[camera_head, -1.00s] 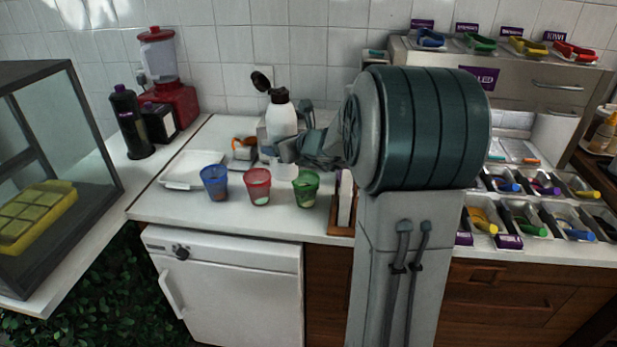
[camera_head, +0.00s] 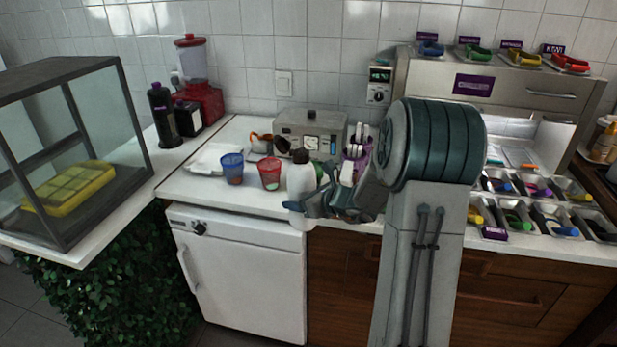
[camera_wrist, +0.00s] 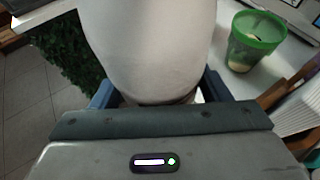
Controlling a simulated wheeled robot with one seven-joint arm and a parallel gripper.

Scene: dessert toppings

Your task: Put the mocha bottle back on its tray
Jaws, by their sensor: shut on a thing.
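A white bottle (camera_head: 300,180) with a dark, flipped-open cap (camera_head: 283,147) is held upright in my gripper (camera_head: 306,206), low on its body. I cannot read a label on it. It hangs at the counter's front edge, in front of the cups. In the wrist view the bottle (camera_wrist: 152,45) fills the middle between my fingers (camera_wrist: 157,93). A shallow white tray (camera_head: 203,163) lies on the counter to the left, behind the blue cup; no bottle stands on it. A tall dark bottle (camera_head: 162,118) stands further left; its label is unreadable.
A blue cup (camera_head: 232,168) and a red cup (camera_head: 270,174) stand left of the held bottle. A green cup (camera_wrist: 252,45) is right of it in the wrist view. A steel machine (camera_head: 310,128) stands behind. A glass case (camera_head: 130,120) is at far left.

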